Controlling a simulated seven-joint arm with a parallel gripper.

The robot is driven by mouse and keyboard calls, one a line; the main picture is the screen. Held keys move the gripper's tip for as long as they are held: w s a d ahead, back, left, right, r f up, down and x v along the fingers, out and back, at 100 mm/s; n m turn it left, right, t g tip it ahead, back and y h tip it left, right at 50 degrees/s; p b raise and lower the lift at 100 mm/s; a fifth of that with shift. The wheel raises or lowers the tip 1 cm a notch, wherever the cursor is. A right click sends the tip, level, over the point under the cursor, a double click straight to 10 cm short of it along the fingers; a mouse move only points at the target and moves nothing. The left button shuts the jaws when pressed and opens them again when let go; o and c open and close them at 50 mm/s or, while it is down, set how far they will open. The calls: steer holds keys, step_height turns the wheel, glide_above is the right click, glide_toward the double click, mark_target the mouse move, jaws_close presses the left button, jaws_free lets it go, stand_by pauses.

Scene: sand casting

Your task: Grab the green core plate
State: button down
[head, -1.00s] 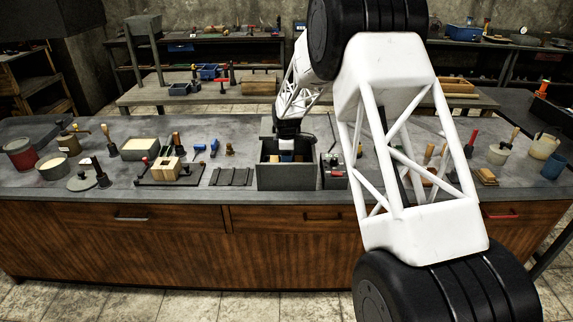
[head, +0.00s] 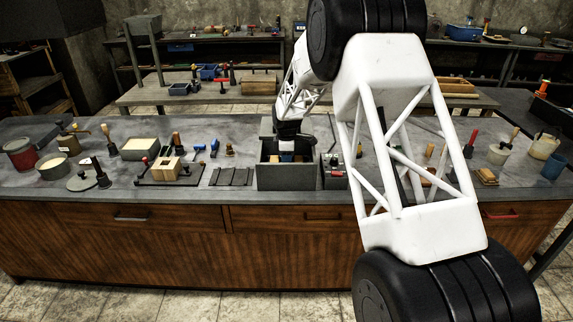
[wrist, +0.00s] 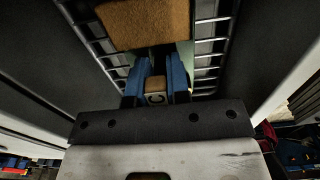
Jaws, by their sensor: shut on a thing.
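The green core plate (wrist: 186,52) shows as a pale green patch at the bottom of a grey open box, mostly hidden behind my gripper and a brown block (wrist: 146,22). My gripper (wrist: 156,72) reaches down into the box, its two blue fingers closed around a small tan piece with a dark curved mark (wrist: 155,98). This piece seems to belong to the plate, but the join is hidden. In the head view my gripper (head: 290,156) is inside the grey box (head: 287,178), and the plate cannot be made out.
Wire racks (wrist: 208,45) line both sides inside the box, close to my fingers. A small grey caddy with tools (head: 334,172) stands right of the box. Dark strips (head: 231,176) and a wooden mould on a board (head: 168,168) lie to the left.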

steer(key=shift+r, duration=0.1)
steer(key=shift+r, duration=4.9)
